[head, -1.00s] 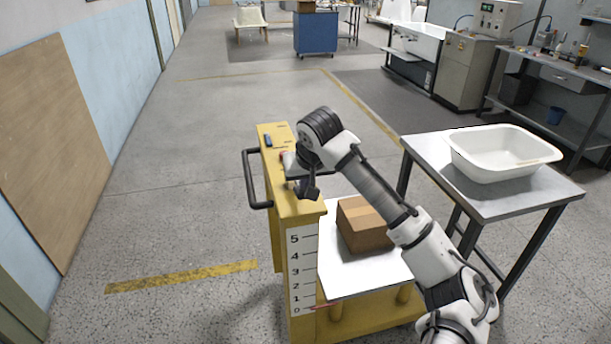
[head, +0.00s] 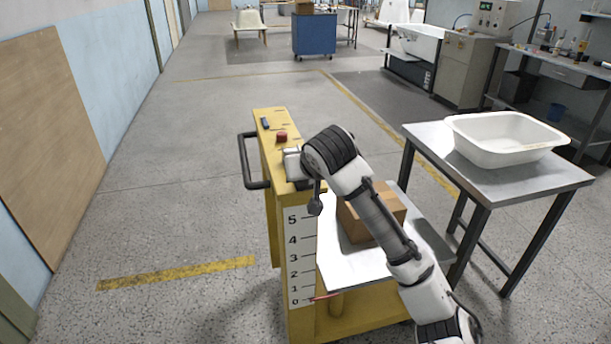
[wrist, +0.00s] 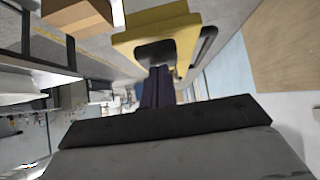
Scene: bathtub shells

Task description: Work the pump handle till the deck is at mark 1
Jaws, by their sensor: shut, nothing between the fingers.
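The yellow pump lift (head: 262,150) stands in the middle of the head view. A dark knobbed end (head: 315,206) hangs beside its post, below my wrist; it looks like the pump handle, partly hidden by my arm. The scale (head: 301,255) runs from 0 to 5. The red pointer (head: 322,297) is at about 0, slightly above it. The grey deck (head: 352,270) is low and carries a cardboard box (head: 378,215). My gripper (wrist: 158,72) is shut and empty, with dark fingers toward the yellow post in the wrist view. Contact with the handle cannot be told.
A black push bar (head: 246,160) sticks out left of the post. A red button (head: 281,137) and a blue item (head: 265,123) are on its top. A metal table (head: 480,185) with a white tub (head: 507,140) stands close on the right. The floor at left is free.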

